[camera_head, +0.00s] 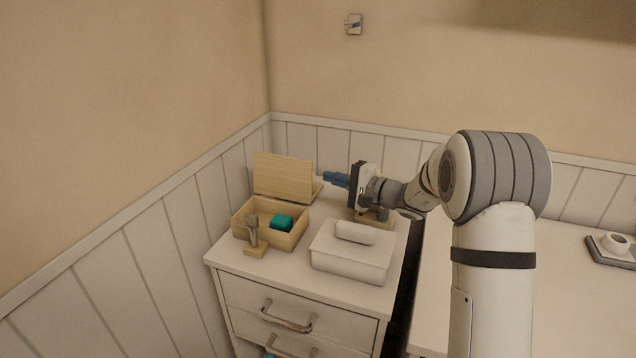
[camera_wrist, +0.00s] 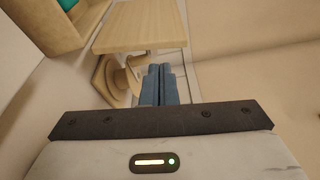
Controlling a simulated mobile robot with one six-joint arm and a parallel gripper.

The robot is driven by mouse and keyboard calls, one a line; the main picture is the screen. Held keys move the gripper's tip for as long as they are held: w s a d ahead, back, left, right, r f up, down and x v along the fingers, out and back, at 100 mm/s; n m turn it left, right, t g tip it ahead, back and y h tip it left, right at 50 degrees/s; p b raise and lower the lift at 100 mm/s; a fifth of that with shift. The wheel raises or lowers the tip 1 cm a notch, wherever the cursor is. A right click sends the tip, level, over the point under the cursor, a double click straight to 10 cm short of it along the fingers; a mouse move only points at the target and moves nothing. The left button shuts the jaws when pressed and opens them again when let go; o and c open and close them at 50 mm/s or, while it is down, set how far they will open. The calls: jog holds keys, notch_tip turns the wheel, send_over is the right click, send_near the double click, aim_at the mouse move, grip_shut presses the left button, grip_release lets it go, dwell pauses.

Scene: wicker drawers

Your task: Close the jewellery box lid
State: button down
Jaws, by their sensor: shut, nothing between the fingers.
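The wooden jewellery box (camera_head: 262,237) stands on top of the white drawer cabinet, at its back left. Its lid (camera_head: 284,178) is open and stands nearly upright at the back of the box. A teal item (camera_head: 282,223) lies inside. My gripper (camera_head: 333,179) is to the right of the raised lid, with its blue fingers pointing left toward it. The fingers are shut and empty. In the wrist view the lid (camera_wrist: 143,25) lies just beyond the fingertips (camera_wrist: 160,70), and part of the box (camera_wrist: 62,28) shows at the upper left. I cannot tell whether the fingers touch the lid.
A small wooden stand (camera_head: 254,237) is in front of the box. A white lidded container (camera_head: 350,254) sits at the front right of the cabinet top. A wooden base (camera_wrist: 118,82) is near the fingers. Panelled walls (camera_head: 100,245) close in behind and left.

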jog(key=s+r+n+g+h+p, duration=0.1)
jog(key=s+r, duration=0.1)
jog(key=s, duration=0.2)
jog(key=s+d+r+n+g+p, duration=0.1)
jog(key=s+r+g+p, duration=0.1)
jog(key=s, duration=0.3)
jog(key=s+r+n+g+h+p, duration=0.1)
jog(key=s+r, duration=0.1)
jog(key=s, duration=0.2)
jog(key=shift+s+d+g+h+p, duration=0.25)
jog(key=shift+s+g+h+p, duration=0.05)
jog(key=shift+s+p, duration=0.1)
jog(key=s+d+r+n+h+p, duration=0.1)
jog(key=s+d+r+h+p, duration=0.1)
jog(key=s, duration=0.6)
jog(key=s+d+r+n+g+h+p, duration=0.1)
jog(key=s+d+r+n+h+p, duration=0.1)
jog(key=s+d+h+p, duration=0.3)
jog(key=s+d+r+n+h+p, duration=0.1)
jog(key=s+d+h+p, duration=0.3)
jog(key=s+d, duration=0.4)
jog(key=s+r+h, duration=0.1)
jog(key=s, duration=0.3)
jog(key=shift+s+d+n+h, duration=0.2)
jog(key=shift+s+n+h, duration=0.1)
jog(key=shift+s+h, duration=0.1)
